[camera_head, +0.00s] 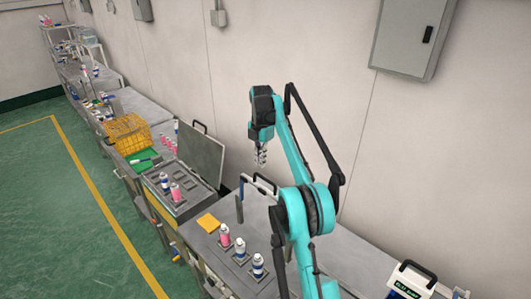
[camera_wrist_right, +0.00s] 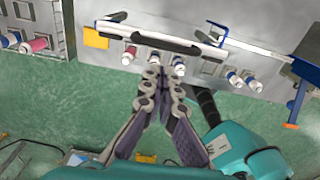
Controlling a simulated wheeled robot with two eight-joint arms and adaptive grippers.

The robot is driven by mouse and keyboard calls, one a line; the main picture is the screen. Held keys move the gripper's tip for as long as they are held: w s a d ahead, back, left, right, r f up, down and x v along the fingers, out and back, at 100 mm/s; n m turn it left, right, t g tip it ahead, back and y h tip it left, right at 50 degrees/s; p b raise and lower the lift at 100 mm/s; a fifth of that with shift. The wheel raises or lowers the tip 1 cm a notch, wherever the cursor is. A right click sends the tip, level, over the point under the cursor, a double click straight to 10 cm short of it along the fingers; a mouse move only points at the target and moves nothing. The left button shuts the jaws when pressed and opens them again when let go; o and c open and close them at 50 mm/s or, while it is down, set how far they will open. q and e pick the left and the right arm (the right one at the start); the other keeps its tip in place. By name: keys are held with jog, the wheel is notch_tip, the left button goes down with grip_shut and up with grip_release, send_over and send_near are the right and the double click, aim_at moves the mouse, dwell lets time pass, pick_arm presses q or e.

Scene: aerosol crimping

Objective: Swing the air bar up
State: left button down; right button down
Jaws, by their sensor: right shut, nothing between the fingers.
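A bar with a black grip (camera_head: 259,183) stands over the metal bench, below my right gripper (camera_head: 261,155) in the head view. I take it to be the air bar. In the right wrist view, a long dark bar with pale ends (camera_wrist_right: 150,37) lies across the bench, beyond the fingertips. My right gripper (camera_wrist_right: 165,76) is shut and empty, its fingers together and pointing at the bench. It looks apart from the bar, though the exact gap is hard to judge. My left gripper is not in view.
Aerosol cans (camera_head: 240,247) stand in holders on the bench, near a yellow pad (camera_head: 208,223). An upright grey lid (camera_head: 201,152) and yellow basket (camera_head: 128,133) lie further left. A blue lever (camera_wrist_right: 300,90) shows at right in the wrist view. The wall is close behind.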

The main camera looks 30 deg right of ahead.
jog(key=d+r, duration=0.1)
jog(key=d+r+p, duration=0.1)
jog(key=shift+w+r, duration=0.3)
jog(key=shift+s+d, duration=0.1)
dwell(0.3)
